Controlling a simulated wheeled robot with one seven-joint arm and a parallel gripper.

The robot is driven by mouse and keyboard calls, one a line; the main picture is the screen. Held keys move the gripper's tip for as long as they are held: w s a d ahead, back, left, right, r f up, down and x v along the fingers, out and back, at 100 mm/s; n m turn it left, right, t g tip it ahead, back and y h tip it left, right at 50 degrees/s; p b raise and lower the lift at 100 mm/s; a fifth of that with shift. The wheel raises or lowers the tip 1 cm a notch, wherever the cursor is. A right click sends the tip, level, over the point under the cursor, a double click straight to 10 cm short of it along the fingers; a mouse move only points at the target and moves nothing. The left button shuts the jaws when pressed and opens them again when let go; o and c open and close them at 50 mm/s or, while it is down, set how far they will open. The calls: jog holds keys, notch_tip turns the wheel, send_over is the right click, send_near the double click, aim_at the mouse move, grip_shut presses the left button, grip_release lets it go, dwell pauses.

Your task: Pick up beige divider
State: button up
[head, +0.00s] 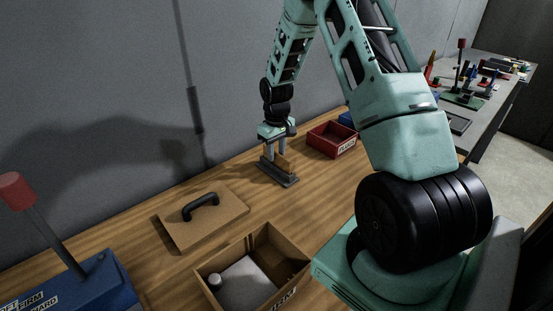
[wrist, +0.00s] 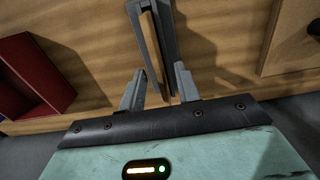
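The beige divider (head: 286,164) stands upright in a narrow dark grey holder (head: 279,181) on the wooden table. In the wrist view the divider (wrist: 155,45) shows as a thin beige strip between the holder's grey walls (wrist: 169,35). My gripper (head: 283,150) points down right above the holder, at the divider's top. In the wrist view its two grey fingers (wrist: 160,78) are spread, one on each side of the divider's near end, with gaps visible. The divider's lower part is hidden by the holder.
A red bin (head: 332,140) stands just right of the holder. A flat wooden lid (head: 203,218) with a black handle lies to the left. An open wooden box (head: 253,262) is in front. A blue unit (head: 80,290) with a red-tipped lever is at lower left.

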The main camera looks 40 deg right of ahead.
jog(key=shift+f, duration=0.95)
grip_shut()
jog(key=shift+r, duration=0.1)
